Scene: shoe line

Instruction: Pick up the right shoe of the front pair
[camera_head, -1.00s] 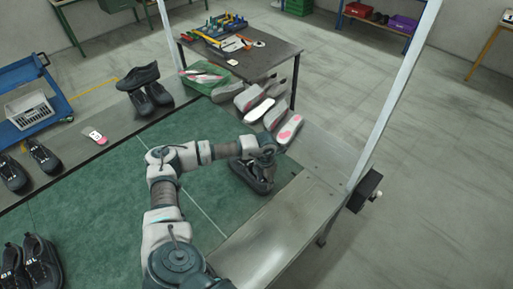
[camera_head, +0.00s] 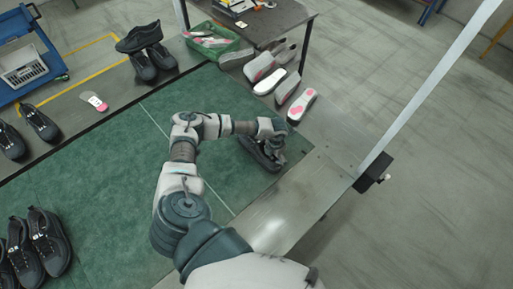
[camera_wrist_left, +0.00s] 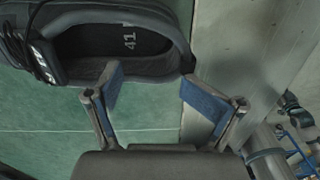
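A black shoe (camera_head: 258,153) sits on the green mat near its right edge, in the head view. My left gripper (camera_head: 274,148) is over its right end and partly hides it; whether a second shoe is beside it I cannot tell. In the left wrist view the shoe (camera_wrist_left: 60,65) fills the top left, its dark opening marked 41. My left gripper (camera_wrist_left: 152,88) is open there, its blue-padded fingers spread near the heel. The left finger overlaps the shoe's near rim; the right finger is beyond the heel end. Contact is unclear. My right gripper is out of view.
Several black shoes (camera_head: 42,240) stand at the lower left. More shoes (camera_head: 143,68) and a pink-and-white insole (camera_head: 95,101) are on the grey strip. Light soles (camera_head: 300,106) lie beyond the mat near a green crate (camera_head: 212,54). A metal post (camera_head: 430,80) rises at right.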

